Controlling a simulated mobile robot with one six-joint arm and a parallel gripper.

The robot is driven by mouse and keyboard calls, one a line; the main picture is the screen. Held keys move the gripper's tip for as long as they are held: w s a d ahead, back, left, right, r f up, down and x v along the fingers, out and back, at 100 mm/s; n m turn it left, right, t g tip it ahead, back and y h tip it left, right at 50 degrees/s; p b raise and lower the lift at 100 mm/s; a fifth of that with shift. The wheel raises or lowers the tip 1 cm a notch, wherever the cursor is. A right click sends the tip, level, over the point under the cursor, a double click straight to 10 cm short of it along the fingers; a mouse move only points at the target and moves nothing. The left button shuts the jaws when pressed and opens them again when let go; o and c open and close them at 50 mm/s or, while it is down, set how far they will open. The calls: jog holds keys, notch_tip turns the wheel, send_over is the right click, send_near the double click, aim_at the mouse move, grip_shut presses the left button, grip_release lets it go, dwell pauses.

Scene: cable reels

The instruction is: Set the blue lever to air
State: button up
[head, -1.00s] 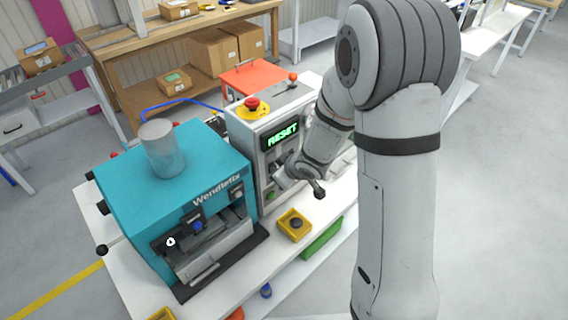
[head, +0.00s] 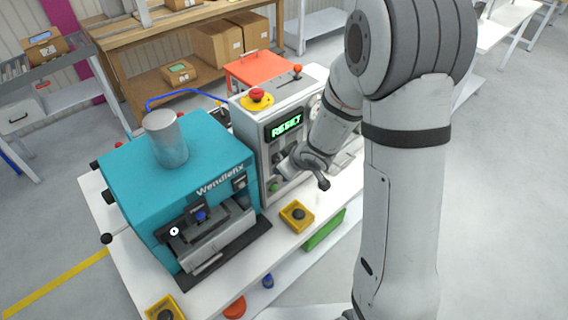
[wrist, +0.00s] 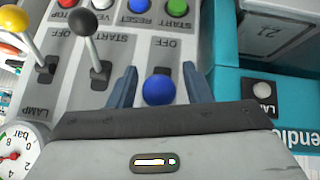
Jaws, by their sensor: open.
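The blue lever's round knob (wrist: 158,91) shows in the wrist view, between the two open fingers of my gripper (wrist: 159,88). A gap shows on each side of the knob. The control panel (wrist: 130,20) appears upside down there. The word OFF is printed beyond the blue lever; an air label is not visible, and the gripper body covers the panel on the near side. The blue lever cannot be made out there.
A black-knobbed lever (wrist: 84,23) and a yellow-knobbed lever (wrist: 14,19) stand left of the blue one in the wrist view, with a pressure gauge (wrist: 22,150) below. Buttons line the panel's top. The teal Wendlefix machine (head: 180,165) stands close beside the control box.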

jog(key=v, duration=0.7)
dwell(0.4)
jog(key=s+d+r+m+h+b, duration=0.3)
jog(key=d, duration=0.3)
jog(key=s+d+r+m+h+b, duration=0.2)
jog(key=s+d+r+m+h, duration=0.15)
jog(key=d, duration=0.25)
jog(key=s+a+m+g+y+b, duration=0.2)
jog(key=s+m+g+b, duration=0.1)
jog(key=s, duration=1.1)
jog(key=shift+a+f, duration=0.25)
jog(key=shift+a, duration=0.15)
